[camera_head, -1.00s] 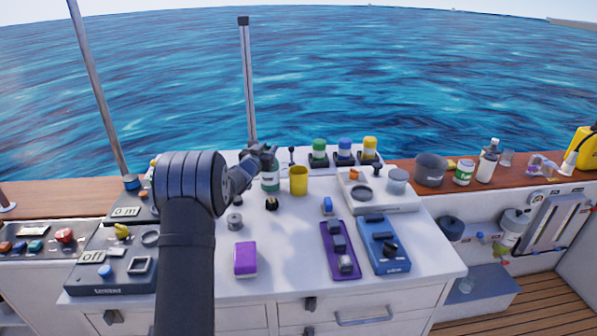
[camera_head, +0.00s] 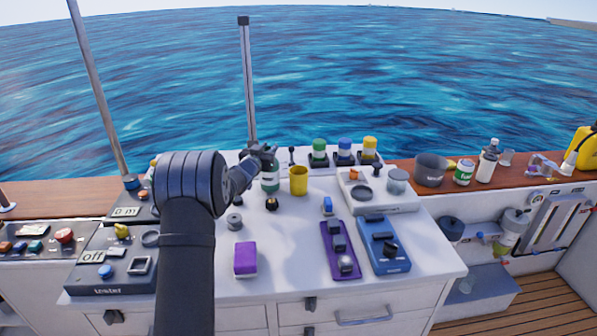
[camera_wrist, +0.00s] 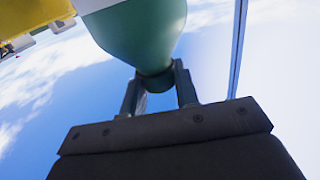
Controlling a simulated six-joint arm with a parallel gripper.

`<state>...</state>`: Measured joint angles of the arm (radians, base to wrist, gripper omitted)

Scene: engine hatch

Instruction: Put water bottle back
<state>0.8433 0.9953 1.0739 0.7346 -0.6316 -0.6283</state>
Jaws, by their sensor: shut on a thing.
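The water bottle (camera_head: 270,179) is green with a pale label band and stands upright on the white counter, left of the yellow cup, as far as the head view shows. My gripper (camera_head: 262,152) is at its top, with the jaws shut on its narrow neck. In the wrist view the green bottle (camera_wrist: 145,35) widens away from the jaws, and my gripper's two fingers (camera_wrist: 160,88) are on both sides of the dark neck. Whether the bottle's base touches the counter is hard to tell.
A yellow cup (camera_head: 298,181) stands close to the bottle's right. Green, blue and yellow-topped containers (camera_head: 344,149) stand in dark holders behind. A small black knob (camera_head: 271,203) is in front. A purple block (camera_head: 245,259) and blue device (camera_head: 384,246) lie nearer.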

